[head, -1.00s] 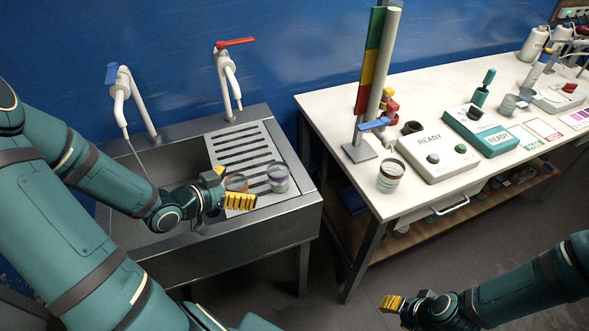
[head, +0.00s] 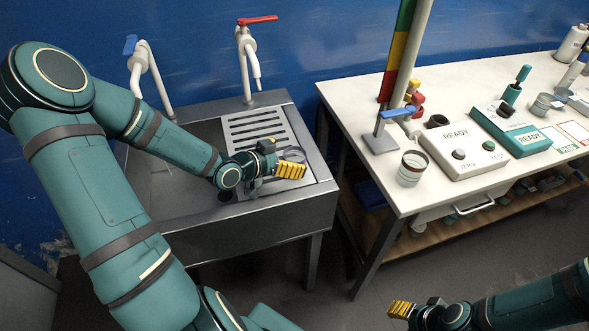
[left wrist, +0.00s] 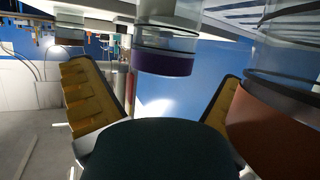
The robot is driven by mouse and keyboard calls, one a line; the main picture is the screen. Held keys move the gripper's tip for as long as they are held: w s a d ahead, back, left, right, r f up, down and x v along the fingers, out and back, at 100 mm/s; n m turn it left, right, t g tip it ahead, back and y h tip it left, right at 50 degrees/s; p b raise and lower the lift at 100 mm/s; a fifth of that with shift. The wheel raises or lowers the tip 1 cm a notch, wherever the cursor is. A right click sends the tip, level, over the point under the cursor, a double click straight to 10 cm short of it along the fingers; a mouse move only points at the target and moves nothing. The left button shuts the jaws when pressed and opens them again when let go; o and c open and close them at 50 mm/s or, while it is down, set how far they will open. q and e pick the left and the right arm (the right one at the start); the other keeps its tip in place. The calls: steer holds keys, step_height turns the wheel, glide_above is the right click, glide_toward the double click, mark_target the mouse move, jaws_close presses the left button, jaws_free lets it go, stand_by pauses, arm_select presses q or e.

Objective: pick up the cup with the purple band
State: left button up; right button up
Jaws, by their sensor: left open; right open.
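The cup with the purple band (left wrist: 163,62) shows in the left wrist view, ahead and in line with the gap between my left fingers. It seems apart from them. In the head view a clear cup (head: 295,154) on the sink's slatted drainboard is partly hidden behind my left gripper (head: 278,158); its band colour does not show there. My left gripper is open and empty. A cup with an orange-brown band (left wrist: 280,125) stands close at the right in the left wrist view, outside the right finger. My right gripper (head: 400,310) is open at the lower right, away from the cups.
The steel sink (head: 300,195) has two taps, one red-handled (head: 246,50) and one blue-handled (head: 140,65). On the white bench (head: 345,97) stand another cup (head: 411,168), a coloured column (head: 400,60) and devices labelled READY (head: 465,150). A gap separates sink and bench.

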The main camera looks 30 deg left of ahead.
mark_target(294, 154)
arm_select(q)
steer(key=shift+b+x, duration=0.3)
steer(key=shift+x, duration=1.15)
steer(key=c, duration=1.4)
